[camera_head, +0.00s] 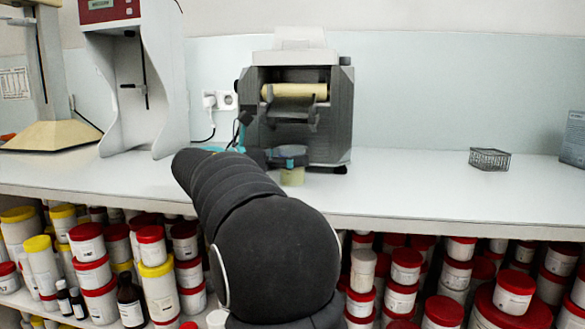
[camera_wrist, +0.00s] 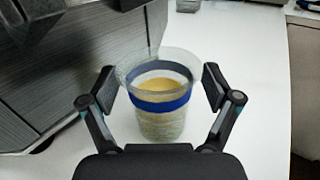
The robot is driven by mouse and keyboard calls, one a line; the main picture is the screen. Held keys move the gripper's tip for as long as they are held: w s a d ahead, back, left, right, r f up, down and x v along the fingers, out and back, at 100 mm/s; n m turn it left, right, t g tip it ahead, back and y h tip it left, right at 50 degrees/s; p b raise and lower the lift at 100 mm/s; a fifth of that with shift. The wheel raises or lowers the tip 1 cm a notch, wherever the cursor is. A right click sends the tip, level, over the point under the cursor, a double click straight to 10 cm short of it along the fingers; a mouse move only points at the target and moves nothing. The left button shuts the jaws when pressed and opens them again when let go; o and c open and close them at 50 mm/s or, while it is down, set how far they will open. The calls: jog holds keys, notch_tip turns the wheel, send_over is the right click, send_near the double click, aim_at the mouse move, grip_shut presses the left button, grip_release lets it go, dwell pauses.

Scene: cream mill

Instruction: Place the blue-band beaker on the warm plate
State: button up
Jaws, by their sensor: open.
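The blue-band beaker (camera_wrist: 161,106) is clear, with a blue band below its rim and pale yellowish contents. It stands upright on the white counter, in front of the grey roller mill. In the head view, its lower part (camera_head: 292,177) shows below my gripper (camera_head: 288,155). In the wrist view, my gripper (camera_wrist: 159,87) is open, with one finger on each side of the beaker. Small gaps seem to remain beside the glass. I cannot pick out a warm plate for certain in either view.
The roller mill (camera_head: 298,105) stands close behind the beaker. A white and red stand (camera_head: 135,80) and a cream-based device (camera_head: 50,135) are at left. A wire basket (camera_head: 489,159) is at right. The counter (camera_head: 410,180) between is clear. Red- and yellow-lidded jars fill the shelf below.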

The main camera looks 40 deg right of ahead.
jog(key=shift+d, duration=0.1)
jog(key=c, duration=1.5)
